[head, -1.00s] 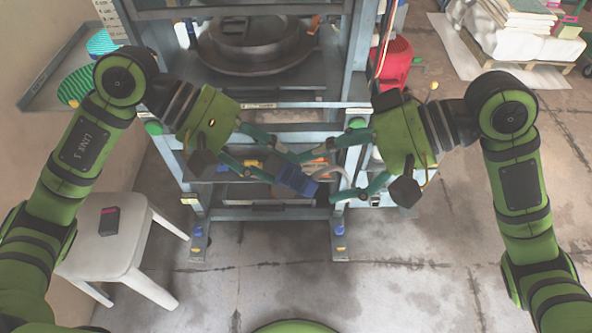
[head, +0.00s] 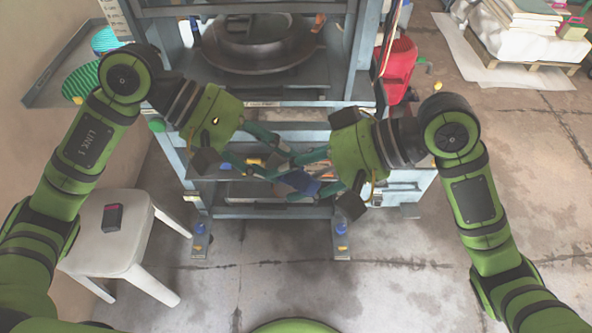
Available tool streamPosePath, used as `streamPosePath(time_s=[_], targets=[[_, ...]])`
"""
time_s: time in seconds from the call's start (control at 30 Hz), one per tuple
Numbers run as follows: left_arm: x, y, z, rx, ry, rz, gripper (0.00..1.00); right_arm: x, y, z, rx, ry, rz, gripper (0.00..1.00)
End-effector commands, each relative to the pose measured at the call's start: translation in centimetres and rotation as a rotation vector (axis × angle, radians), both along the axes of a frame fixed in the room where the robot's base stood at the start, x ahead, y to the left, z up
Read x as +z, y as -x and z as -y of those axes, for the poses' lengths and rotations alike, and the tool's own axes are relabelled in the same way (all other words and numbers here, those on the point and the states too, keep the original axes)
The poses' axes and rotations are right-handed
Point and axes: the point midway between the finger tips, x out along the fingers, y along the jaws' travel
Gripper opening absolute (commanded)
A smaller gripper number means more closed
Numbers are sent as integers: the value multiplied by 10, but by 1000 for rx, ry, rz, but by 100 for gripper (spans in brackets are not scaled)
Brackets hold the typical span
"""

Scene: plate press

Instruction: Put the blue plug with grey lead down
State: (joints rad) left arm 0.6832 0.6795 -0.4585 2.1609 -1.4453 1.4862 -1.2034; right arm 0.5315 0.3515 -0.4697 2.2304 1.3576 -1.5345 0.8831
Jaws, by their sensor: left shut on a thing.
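The blue plug (head: 301,181) is in front of the press frame, near the middle of the head view. My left gripper (head: 277,166) is shut on it and holds it in the air, tilted. My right gripper (head: 309,174) is open, with its fingers spread close around the plug's right part; I cannot tell whether they touch it. The grey lead is mostly hidden behind my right gripper and cannot be made out clearly.
The press frame (head: 350,75) with its shelves stands right behind both grippers. A white stool (head: 112,243) with a dark and pink object (head: 112,217) on it stands at lower left. A red container (head: 400,70) is behind at right. The floor in front is clear.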

Motion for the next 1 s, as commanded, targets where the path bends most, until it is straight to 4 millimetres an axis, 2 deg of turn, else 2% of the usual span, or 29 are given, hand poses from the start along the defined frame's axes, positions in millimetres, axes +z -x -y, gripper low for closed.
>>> streamPosePath(time_s=[0.07,0.1,0.13,0.17,0.57,0.73,1.0], targets=[[3,1,1,-1,11,-1,1,-3,-1,1,-2,10,-2,10],[3,1,2,-1,11,-1,50,-3,-1,1,-2,10,-2,4],[4,1,2,-2,12,0,62,-3,-1,1,-2,10,-2,4],[4,1,2,-2,12,0,70,-3,-1,1,-3,11,-2,4],[5,0,-2,-1,8,0,70,-2,-1,1,-2,7,-1,3],[19,-2,-21,4,6,3,70,-2,-1,1,-1,6,0,3],[55,-6,-66,3,8,2,70,-2,0,1,-1,6,0,3]])
